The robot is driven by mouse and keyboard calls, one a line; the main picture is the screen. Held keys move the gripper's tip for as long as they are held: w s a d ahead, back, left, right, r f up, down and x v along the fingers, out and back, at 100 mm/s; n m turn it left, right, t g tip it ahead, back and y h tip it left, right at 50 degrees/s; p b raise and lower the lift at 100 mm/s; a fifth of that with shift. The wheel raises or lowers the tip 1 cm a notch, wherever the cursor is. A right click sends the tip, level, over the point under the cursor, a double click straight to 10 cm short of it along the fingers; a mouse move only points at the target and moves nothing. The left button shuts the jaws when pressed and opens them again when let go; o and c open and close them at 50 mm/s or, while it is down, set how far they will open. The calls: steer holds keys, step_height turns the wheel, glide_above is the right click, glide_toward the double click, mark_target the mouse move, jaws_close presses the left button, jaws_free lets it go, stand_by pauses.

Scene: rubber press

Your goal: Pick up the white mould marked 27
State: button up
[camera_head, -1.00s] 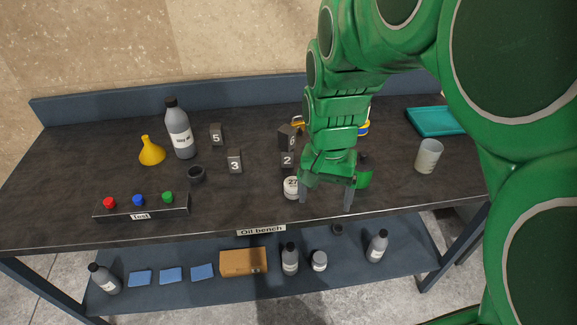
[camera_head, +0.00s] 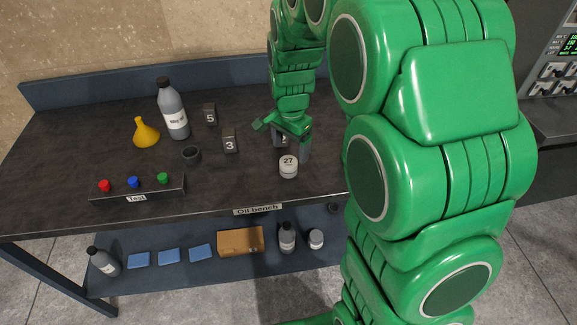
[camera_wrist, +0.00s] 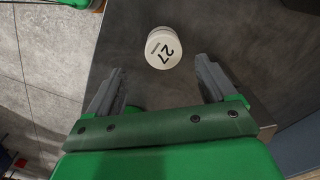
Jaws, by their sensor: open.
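The white mould marked 27 (camera_head: 288,167) stands upright on the dark bench top near its front edge. In the wrist view the mould (camera_wrist: 163,48) lies ahead of the fingertips, roughly centred between them, with its marked top towards the camera. My gripper (camera_wrist: 160,80) is open and empty, with one finger on each side. In the head view my gripper (camera_head: 292,146) is just behind the mould, and my arm partly covers the gripper.
Dark blocks marked 5 (camera_head: 210,114) and 3 (camera_head: 229,140) stand to the left, with a black cup (camera_head: 191,155), a yellow funnel (camera_head: 146,132) and a grey bottle (camera_head: 173,110). A button box (camera_head: 137,190) sits at the front left. Another block (camera_head: 281,138) stands behind the mould, beside my gripper.

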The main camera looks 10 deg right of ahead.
mark_target(288, 161)
steer(key=shift+w+a+f, duration=0.1)
steer(key=shift+a+f, duration=0.05)
steer(key=shift+f, duration=1.75)
steer(key=shift+w+a+f, duration=0.1)
steer(key=shift+f, duration=1.75)
steer(key=c, duration=1.3)
steer(key=shift+r, duration=0.1)
